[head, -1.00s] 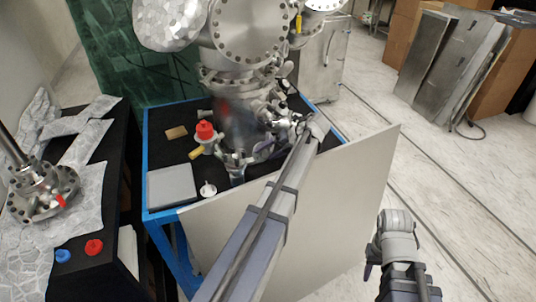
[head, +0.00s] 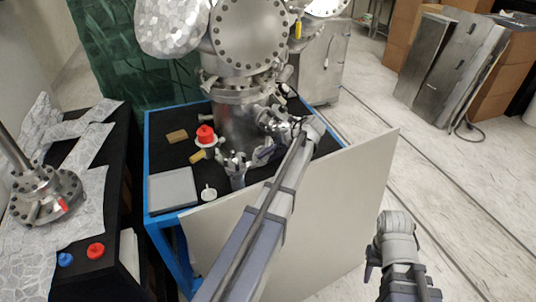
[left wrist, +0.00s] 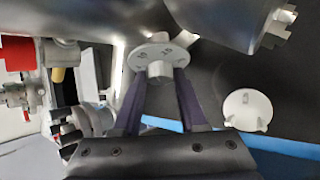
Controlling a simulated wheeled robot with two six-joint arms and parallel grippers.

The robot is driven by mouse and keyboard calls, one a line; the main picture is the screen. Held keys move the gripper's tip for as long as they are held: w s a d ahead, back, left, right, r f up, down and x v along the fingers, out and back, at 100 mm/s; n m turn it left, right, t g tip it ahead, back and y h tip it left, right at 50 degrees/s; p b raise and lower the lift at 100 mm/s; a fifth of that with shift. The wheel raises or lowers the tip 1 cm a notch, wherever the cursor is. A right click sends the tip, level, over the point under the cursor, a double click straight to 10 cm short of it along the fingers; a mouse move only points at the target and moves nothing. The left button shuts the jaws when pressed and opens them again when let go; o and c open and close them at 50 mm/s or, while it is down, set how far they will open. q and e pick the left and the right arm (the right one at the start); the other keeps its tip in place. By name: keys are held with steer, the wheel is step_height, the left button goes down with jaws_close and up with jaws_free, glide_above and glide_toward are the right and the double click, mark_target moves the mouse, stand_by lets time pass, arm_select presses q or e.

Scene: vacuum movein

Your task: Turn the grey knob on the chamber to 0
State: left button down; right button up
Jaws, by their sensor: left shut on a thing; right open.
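The metal chamber (head: 238,130) stands on the black top of the blue-framed cart. In the left wrist view a grey knob (left wrist: 158,69) with a round numbered dial (left wrist: 150,50) sits between my finger tips. My left gripper (left wrist: 156,76) is shut on this knob, one finger on each side. In the head view my left gripper (head: 262,154) reaches in at the chamber's lower right, and the knob cannot be made out there. The dial's exact setting is unclear. My right gripper (head: 373,266) is open and empty, low at the right, mostly hidden by its arm.
A pale panel (head: 330,210) stands upright along the cart's front. A black bench (head: 110,190) holds a flange at left.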

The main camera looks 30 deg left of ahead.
arm_select(q)
steer(key=shift+s+r+n, duration=0.15)
steer(key=shift+r+n, duration=0.05)
steer(key=shift+n, duration=0.1)
steer(key=shift+f+h, duration=0.2)
steer(key=shift+h, duration=0.1)
arm_select(e)
steer(key=shift+r, duration=0.5)
arm_select(q)
steer(key=shift+c, duration=2.2)
jaws_free()
steer(key=shift+r, duration=0.1)
arm_select(e)
steer(key=shift+r, duration=0.1)
arm_select(q)
steer(key=s+p+v, duration=0.1)
steer(key=p+v, duration=0.5)
steer(key=v, duration=0.1)
steer(key=shift+w+d+r, duration=0.25)
steer(key=shift+w, duration=0.25)
arm_select(e)
step_height(320, 180, up, 6)
steer(key=shift+f, duration=0.1)
